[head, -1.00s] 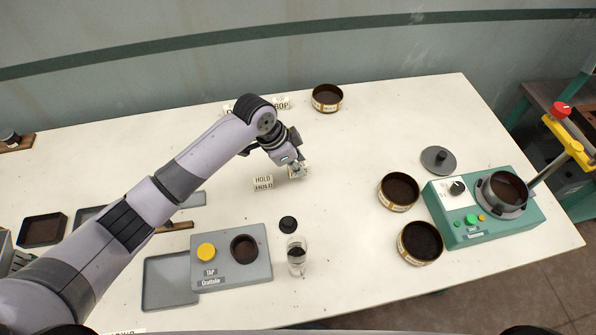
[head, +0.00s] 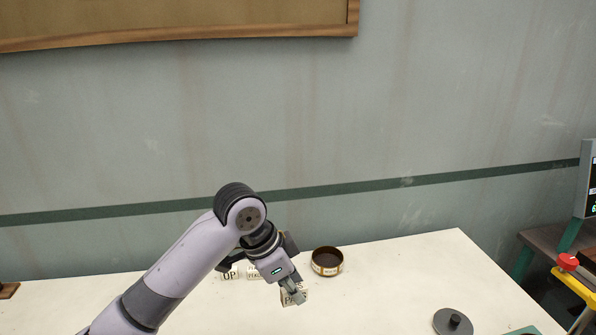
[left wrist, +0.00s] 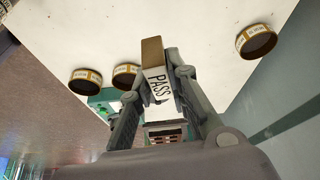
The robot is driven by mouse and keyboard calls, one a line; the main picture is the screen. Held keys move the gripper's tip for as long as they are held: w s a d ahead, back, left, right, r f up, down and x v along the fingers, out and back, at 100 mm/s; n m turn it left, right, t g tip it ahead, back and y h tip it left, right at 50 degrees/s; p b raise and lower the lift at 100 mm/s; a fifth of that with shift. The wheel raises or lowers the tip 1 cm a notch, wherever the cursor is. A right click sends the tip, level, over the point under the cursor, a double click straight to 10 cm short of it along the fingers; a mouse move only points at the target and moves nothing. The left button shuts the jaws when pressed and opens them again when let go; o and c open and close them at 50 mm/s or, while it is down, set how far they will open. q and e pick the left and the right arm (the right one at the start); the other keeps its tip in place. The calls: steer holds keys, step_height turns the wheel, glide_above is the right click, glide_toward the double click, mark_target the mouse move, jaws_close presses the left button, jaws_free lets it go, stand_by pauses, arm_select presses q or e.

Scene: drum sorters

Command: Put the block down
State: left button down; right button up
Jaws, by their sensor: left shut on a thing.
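My left gripper (head: 291,288) is shut on a small block (head: 294,296) over the white table in the head view. The left wrist view shows the block (left wrist: 153,52) between the two fingers, with a tan end and a white face lettered PASS. The fingers hide part of the block in the head view. I cannot tell whether the block touches the table. My right gripper is not in view.
A round brown-rimmed pan (head: 327,262) stands close behind and right of the gripper. White lettered blocks (head: 254,272) sit left of it. A grey lid (head: 453,322) lies at the right. The white table (head: 390,275) is clear between pan and lid.

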arm_select(q)
steer(key=s+a+n+t+y, duration=0.1)
steer(key=s+a+n, duration=0.1)
steer(key=a+n, duration=0.2)
steer(key=s+a+n+t+y, duration=0.1)
steer(key=s+a+n, duration=0.2)
steer(key=a+n, duration=0.2)
steer(key=s+a+f+n+t+y, duration=0.1)
steer(key=s+a+n+y, duration=0.1)
steer(key=a+n, duration=0.3)
steer(key=s+a, duration=0.1)
steer(key=a, duration=0.3)
steer(key=shift+a, duration=0.15)
steer(key=shift+w, duration=0.15)
